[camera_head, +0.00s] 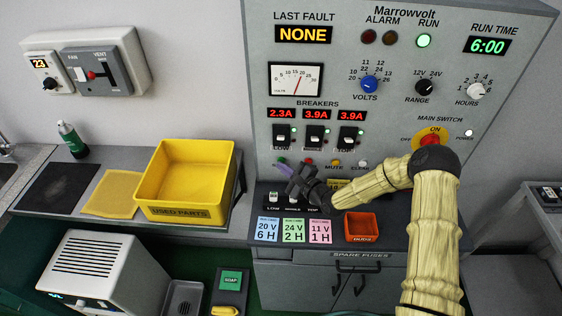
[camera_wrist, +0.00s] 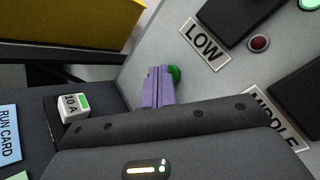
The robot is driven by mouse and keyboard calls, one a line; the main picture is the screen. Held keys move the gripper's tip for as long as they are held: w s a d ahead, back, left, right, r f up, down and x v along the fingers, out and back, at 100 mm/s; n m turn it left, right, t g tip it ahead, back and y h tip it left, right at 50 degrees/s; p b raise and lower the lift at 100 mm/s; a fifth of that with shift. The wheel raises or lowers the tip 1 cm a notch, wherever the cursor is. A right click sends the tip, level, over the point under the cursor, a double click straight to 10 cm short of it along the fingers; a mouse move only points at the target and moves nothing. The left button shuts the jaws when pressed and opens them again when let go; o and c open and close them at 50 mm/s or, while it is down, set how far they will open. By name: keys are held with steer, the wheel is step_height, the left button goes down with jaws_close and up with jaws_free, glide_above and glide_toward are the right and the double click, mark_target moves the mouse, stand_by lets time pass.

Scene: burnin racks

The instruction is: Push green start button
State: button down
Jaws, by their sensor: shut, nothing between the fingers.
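The green start button (camera_wrist: 175,73) is a round green cap on the grey panel, just left of the LOW label in the wrist view. My gripper's purple fingers (camera_wrist: 158,88) are shut together and empty. Their tips are at the button and overlap its left edge in that view; I cannot tell whether they touch it or how far it is pressed. The green RUN lamp (camera_head: 424,41) is lit, and the run time display (camera_head: 487,45) reads 6:00.
Run cards (camera_head: 293,231) and an orange duds bin (camera_head: 362,227) are on the ledge below. A yellow used parts bin (camera_head: 187,211) stands to the left.

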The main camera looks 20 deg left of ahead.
steer(key=shift+s+d, duration=0.2)
steer(key=shift+s, duration=0.4)
steer(key=shift+s+d+p, duration=0.15)
steer(key=shift+s+d, duration=0.05)
steer(key=shift+s, duration=0.6)
steer(key=shift+s+d+p, duration=0.2)
steer(key=shift+s, duration=0.65)
steer(key=shift+s+d+p, duration=0.15)
steer(key=shift+s+d, duration=0.05)
steer(key=shift+s, duration=0.6)
steer(key=shift+d+n+g+h, duration=0.25)
steer(key=shift+n+g+h, duration=0.05)
steer(key=shift+n, duration=0.3)
steer(key=s+d+r+n+g+h, duration=0.1)
steer(key=d+r+n+h, duration=0.3)
steer(key=d, duration=0.5)
steer(key=s+d+r+n+g+h, duration=0.1)
steer(key=s+d+n+g+h, duration=0.1)
steer(key=d+n+h, duration=0.6)
steer(key=s+d+r+g+h, duration=0.1)
steer(key=s+d+r, duration=0.4)
steer(key=s+d, duration=0.2)
steer(key=s+d+r+n+g+h, duration=0.1)
steer(key=s+d+r, duration=0.5)
steer(key=s+d, duration=0.1)
steer(key=shift+s+d+g, duration=0.2)
steer(key=shift+s+g, duration=0.1)
steer(key=shift+s, duration=0.45)
